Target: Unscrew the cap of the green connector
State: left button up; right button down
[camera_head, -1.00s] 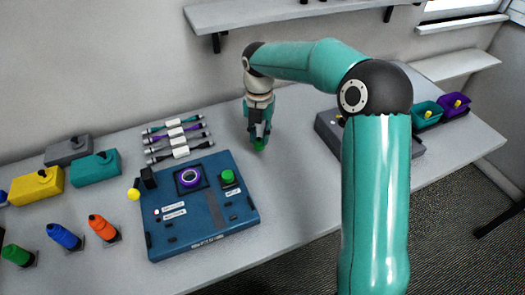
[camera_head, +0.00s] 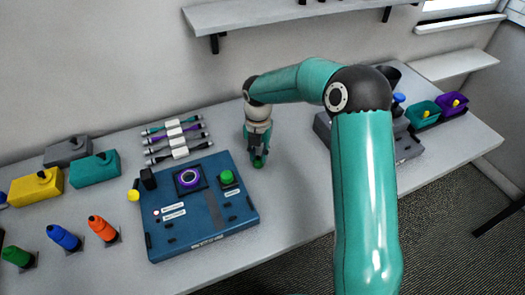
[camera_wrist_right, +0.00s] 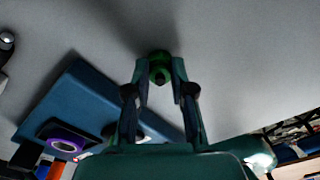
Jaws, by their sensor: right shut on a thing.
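My right gripper (camera_head: 258,155) is shut on a small green round part (camera_head: 258,164), low over or at the bare tabletop, just right of the blue panel. In the right wrist view the green part (camera_wrist_right: 160,66) sits between the fingertips of my right gripper (camera_wrist_right: 160,78). I cannot tell whether it is a cap alone or whether it touches the table. A green connector (camera_head: 18,255) stands tilted in a dark holder at the front left. My left gripper is not in view.
The blue panel (camera_head: 190,238) carries a purple ring (camera_head: 188,178) and a green knob (camera_head: 227,177). Blue (camera_head: 63,237) and orange (camera_head: 101,228) connectors stand at the left. Several cables (camera_head: 178,138) lie behind. A grey device (camera_head: 408,148) stands right, partly hidden by my arm.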

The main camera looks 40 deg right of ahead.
jog(key=c, duration=1)
grip_release()
